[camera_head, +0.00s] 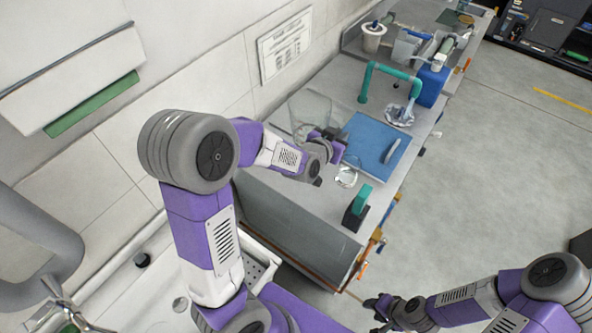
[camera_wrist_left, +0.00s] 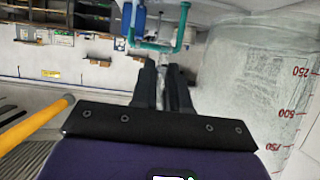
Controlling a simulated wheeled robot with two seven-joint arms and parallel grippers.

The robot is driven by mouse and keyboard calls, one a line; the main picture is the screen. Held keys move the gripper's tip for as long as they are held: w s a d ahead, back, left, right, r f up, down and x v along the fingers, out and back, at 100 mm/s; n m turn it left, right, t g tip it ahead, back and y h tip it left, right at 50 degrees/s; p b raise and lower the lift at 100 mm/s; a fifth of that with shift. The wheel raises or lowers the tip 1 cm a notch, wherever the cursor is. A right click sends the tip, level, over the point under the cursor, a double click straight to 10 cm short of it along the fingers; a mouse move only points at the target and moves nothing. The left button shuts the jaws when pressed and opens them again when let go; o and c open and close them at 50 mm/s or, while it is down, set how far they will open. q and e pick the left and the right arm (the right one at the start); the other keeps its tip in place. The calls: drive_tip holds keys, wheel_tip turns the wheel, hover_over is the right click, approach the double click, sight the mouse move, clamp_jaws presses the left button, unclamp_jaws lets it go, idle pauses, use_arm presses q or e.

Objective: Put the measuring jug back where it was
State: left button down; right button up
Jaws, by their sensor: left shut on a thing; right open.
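The measuring jug (camera_head: 308,108) is clear, with red marks of 250, 500 and 750. In the left wrist view the jug (camera_wrist_left: 258,75) fills the right side, close beside the fingers. My left gripper (camera_head: 338,143) is at the jug's near right side, above the worktop, and is shut on the jug; its dark fingers (camera_wrist_left: 163,85) look nearly together in the wrist view. The handle between them is not clearly visible. I cannot tell whether the jug's base touches the worktop. My right gripper (camera_head: 376,306) is open and empty, low over the floor.
A blue mat (camera_head: 366,148) lies beside the jug. A small clear glass item (camera_head: 347,178) and a teal-and-black object (camera_head: 357,206) are nearer. A teal pipe (camera_head: 390,70), blue container (camera_head: 430,87) and clear crumpled-looking dish (camera_head: 399,116) stand farther along. The wall rises behind the worktop (camera_head: 315,195).

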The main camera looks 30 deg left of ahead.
use_arm(q)
drive_tip(key=shift+m, duration=0.4)
drive_tip(key=a+f+b, duration=0.1)
drive_tip(key=f+b, duration=0.1)
drive_tip(key=a+f+b, duration=0.1)
drive_tip(key=a+b, duration=0.1)
drive_tip(key=s+a+f+b, duration=0.1)
drive_tip(key=a+f+b, duration=0.1)
drive_tip(key=shift+f, duration=0.35)
wheel_tip(320, 180, down, 10)
drive_tip(key=b, duration=0.2)
drive_tip(key=shift+b, duration=0.3)
drive_tip(key=shift+f, duration=0.1)
drive_tip(key=c, duration=1.1)
unclamp_jaws()
